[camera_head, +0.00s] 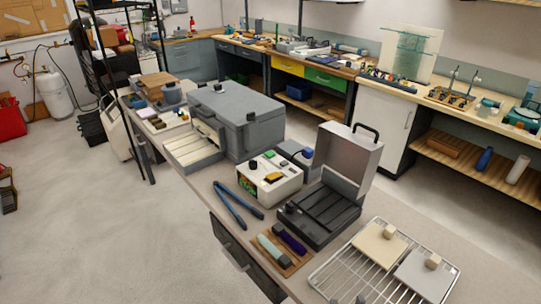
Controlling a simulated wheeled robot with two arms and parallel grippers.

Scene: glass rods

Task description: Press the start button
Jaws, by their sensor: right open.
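A white control box (269,180) stands on the near bench, in the middle of the head view. Its top carries a green button (269,153) and dark knobs. Which button is the start button I cannot tell for sure. Only a small grey part of my right gripper (361,298) seems to show at the bottom edge, low over the wire rack. It is open, well in front of the control box and apart from it. My left gripper is out of view.
An open dark case (319,214) with a raised lid (345,160) stands right of the control box. Blue tongs (238,206) lie in front of it. A wire rack (322,272) with two tiles is at the front right. A large grey box (238,118) stands behind.

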